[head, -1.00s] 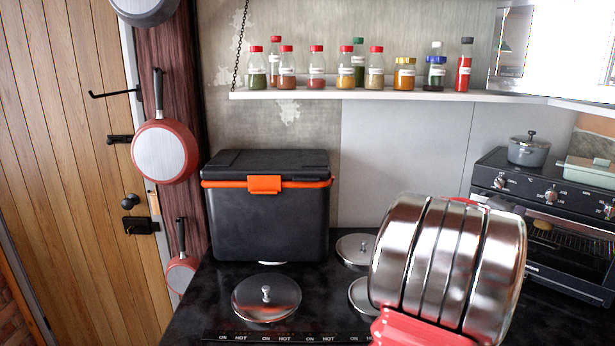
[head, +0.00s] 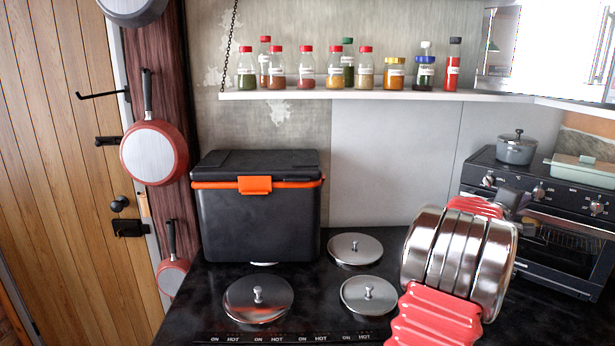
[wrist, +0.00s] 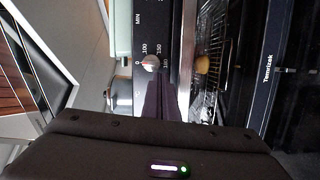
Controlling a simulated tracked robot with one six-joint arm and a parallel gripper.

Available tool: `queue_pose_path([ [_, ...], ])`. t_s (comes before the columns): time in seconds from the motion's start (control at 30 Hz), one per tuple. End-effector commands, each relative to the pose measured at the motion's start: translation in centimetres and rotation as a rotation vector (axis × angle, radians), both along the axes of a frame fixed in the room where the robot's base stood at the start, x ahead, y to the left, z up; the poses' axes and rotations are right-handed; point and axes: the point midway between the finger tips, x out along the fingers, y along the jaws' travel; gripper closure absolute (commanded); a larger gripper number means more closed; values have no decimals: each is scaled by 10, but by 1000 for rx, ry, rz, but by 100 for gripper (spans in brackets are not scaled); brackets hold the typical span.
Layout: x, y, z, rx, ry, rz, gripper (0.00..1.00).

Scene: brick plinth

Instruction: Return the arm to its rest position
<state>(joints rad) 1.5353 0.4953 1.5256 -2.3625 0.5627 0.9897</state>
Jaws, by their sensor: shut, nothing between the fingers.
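My arm (head: 450,262), red with bright metal rings, stands folded at the lower right of the head view, over the right part of the black hob. The dark body of my gripper (wrist: 150,150) fills the bottom of the wrist view, with a small white and green light on it. My gripper is shut and empty.
A black cool box with an orange latch (head: 255,215) stands on the hob. Metal lids (head: 258,300) lie on the hob left of my arm. A shelf (head: 380,95) with several spice jars hangs above. A grey pot (head: 516,150) and a green dish (head: 583,172) sit on the oven.

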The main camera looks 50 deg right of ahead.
Motion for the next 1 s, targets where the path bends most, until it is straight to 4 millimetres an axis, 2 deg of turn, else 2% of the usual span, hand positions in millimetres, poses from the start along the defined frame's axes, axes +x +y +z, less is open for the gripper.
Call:
queue_pose_path([
  [0.1,-4,-10,-1,0,-1,-1,100],
  [0.3,-7,-17,-1,0,0,-1,100],
  [0.73,-6,-17,0,0,-1,1,100],
  [1.0,9,-9,8,-4,-5,14,100],
])
